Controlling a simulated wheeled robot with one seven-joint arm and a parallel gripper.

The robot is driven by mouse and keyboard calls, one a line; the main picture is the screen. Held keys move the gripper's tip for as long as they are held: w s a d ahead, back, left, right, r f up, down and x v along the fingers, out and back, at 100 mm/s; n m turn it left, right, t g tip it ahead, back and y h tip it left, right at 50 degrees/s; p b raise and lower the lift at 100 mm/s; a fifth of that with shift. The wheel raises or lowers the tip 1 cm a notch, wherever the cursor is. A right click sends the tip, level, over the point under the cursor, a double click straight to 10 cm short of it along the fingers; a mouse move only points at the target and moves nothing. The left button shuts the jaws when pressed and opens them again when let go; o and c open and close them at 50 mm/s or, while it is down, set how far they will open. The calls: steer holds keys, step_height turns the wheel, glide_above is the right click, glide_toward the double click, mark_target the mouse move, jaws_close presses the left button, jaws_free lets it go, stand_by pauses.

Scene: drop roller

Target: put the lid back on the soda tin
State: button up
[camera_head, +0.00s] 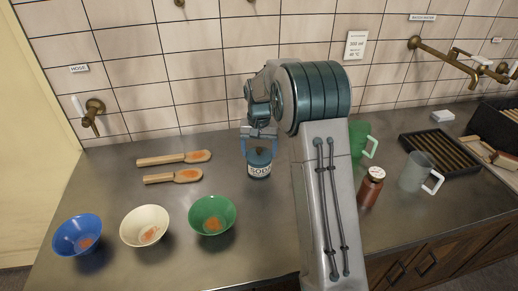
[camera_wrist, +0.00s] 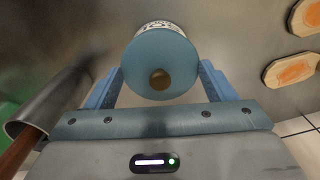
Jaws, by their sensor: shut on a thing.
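The soda tin (camera_head: 259,171) stands upright on the counter, with a pale label. Its blue lid (camera_wrist: 160,62), with a round brown knob, is at the tin's mouth and lines up with it. I cannot tell whether the lid is fully seated or slightly above the rim. My gripper (camera_head: 259,146) points down over the tin, and its blue fingers lie on both sides of the lid, shut on it. The fingers (camera_wrist: 160,72) also show in the wrist view. The tin's label (camera_wrist: 160,24) shows partly behind the lid there.
Two wooden scoops (camera_head: 175,159) with orange powder lie left of the tin. Blue (camera_head: 70,245), cream (camera_head: 135,240) and green (camera_head: 200,227) bowls stand in front. Right of my arm are a green jug (camera_head: 357,140), brown bottle (camera_head: 368,192), clear jug (camera_head: 414,173) and slatted tray (camera_head: 440,160).

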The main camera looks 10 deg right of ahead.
steer(key=shift+f, duration=0.1)
stand_by(0.7)
steer(key=o, duration=1)
steer(key=shift+r+p, duration=2.55)
steer(key=shift+r, duration=1)
jaws_close()
